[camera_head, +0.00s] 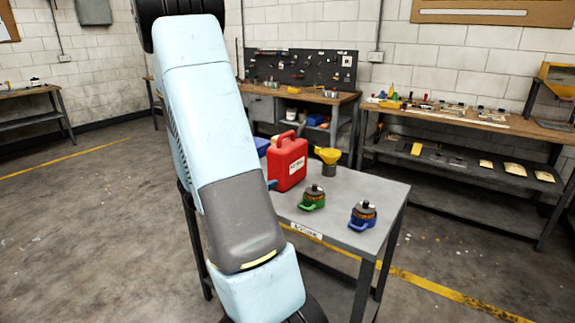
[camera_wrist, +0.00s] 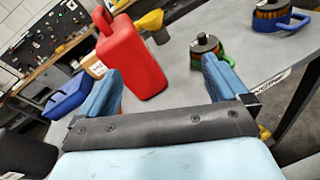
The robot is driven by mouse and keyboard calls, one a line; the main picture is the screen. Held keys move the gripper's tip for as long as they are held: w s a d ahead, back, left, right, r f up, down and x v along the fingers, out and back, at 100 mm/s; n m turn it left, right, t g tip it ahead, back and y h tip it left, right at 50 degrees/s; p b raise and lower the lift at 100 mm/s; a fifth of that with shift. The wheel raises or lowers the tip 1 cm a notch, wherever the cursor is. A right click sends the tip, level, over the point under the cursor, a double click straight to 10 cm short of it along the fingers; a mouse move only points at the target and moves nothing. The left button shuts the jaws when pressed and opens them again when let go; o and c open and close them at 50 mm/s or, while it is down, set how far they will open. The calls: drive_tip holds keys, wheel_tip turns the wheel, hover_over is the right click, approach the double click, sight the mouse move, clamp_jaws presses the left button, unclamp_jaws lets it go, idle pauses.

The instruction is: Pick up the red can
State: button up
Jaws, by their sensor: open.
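The red can (camera_head: 287,163), a jerrycan with a handle on top and a white label, stands on the grey table (camera_head: 345,190). In the wrist view the red can (camera_wrist: 132,62) appears tilted by the camera angle, ahead of my left-hand finger. My gripper (camera_wrist: 162,68) is open and empty, with two blue fingers apart. In the head view my arm hides most of the gripper; a blue fingertip shows beside the can.
A yellow funnel (camera_head: 328,155) stands right of the can. A green-based item (camera_head: 312,198) and a blue-based item (camera_head: 362,217) sit nearer the table's right end. A blue container (camera_wrist: 68,95) is left of the can. Workbenches (camera_head: 470,118) line the back wall.

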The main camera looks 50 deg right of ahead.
sight(282, 168)
drive_tip(key=w+d+f+n+t, duration=0.1)
drive_tip(key=f+n, duration=0.1)
drive_tip(key=w+d+f+n+t+h, duration=0.1)
drive_tip(key=w+f, duration=0.1)
drive_tip(key=w+d+f+n+t, duration=0.1)
drive_tip(key=f+n, duration=0.1)
drive_tip(key=shift+w+n+t+h, duration=0.15)
drive_tip(key=shift+n+t+h, duration=0.15)
drive_tip(key=shift+t+h, duration=0.1)
drive_tip(key=shift+w+d+f, duration=0.1)
drive_tip(key=shift+d, duration=0.15)
drive_tip(key=d, duration=0.9)
drive_tip(key=w+d, duration=0.1)
drive_tip(key=d, duration=0.3)
drive_tip(key=shift+w+d, duration=0.1)
drive_tip(key=shift+d, duration=0.15)
drive_tip(key=c, duration=1.7)
drive_tip(key=shift+r, duration=0.2)
